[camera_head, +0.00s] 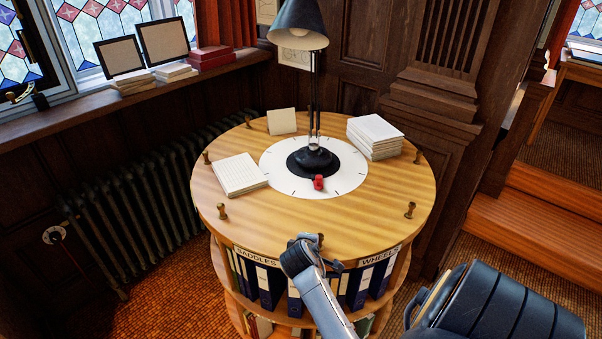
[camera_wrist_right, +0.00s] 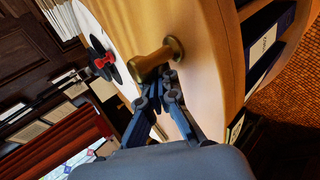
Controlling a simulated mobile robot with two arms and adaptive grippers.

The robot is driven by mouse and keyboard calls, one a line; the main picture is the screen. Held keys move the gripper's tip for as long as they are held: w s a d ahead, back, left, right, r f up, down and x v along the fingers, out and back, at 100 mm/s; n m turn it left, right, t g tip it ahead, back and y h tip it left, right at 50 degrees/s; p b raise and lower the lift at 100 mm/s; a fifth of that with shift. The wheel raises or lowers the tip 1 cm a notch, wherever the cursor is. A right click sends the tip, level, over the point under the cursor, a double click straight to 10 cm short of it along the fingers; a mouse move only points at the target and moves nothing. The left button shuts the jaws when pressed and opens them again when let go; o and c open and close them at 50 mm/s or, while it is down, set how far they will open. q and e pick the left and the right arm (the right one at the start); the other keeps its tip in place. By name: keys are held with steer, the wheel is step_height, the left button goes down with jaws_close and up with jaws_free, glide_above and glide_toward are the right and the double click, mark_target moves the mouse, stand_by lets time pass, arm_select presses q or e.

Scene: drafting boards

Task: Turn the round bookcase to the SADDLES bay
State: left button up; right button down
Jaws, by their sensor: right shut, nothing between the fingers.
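The round bookcase (camera_head: 300,218) has a pale wooden top with several brass knobs around its rim. A SADDLES label (camera_head: 256,255) is at the front left of its edge and a WHEELS label (camera_head: 381,256) at the front right. A white dial (camera_head: 344,181) with tick marks lies in the middle of the top, with a red marker (camera_head: 319,182) at its front. My right gripper (camera_head: 318,243) is shut and empty at the front rim. In the right wrist view its fingertips (camera_wrist_right: 160,84) are close against a brass knob (camera_wrist_right: 158,60); contact is unclear. My left gripper is not in view.
A desk lamp (camera_head: 304,25) stands on the dial. A paper stack (camera_head: 240,175), a book stack (camera_head: 375,136) and a card (camera_head: 282,122) sit on the top. A radiator (camera_head: 150,195) is left; a carved wooden post (camera_head: 430,110) is close behind right.

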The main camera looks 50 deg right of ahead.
mark_target(322, 241)
steer(key=shift+s+d, duration=0.75)
steer(key=shift+s, duration=0.05)
steer(key=shift+s+d, duration=0.1)
steer(key=shift+s, duration=0.05)
steer(key=shift+s+d, duration=0.15)
steer(key=shift+d, duration=0.05)
steer(key=shift+n+t, duration=0.3)
steer(key=shift+n, duration=0.1)
steer(key=s+d, duration=0.3)
steer(key=shift+s+d, duration=0.1)
steer(key=shift+d, duration=0.3)
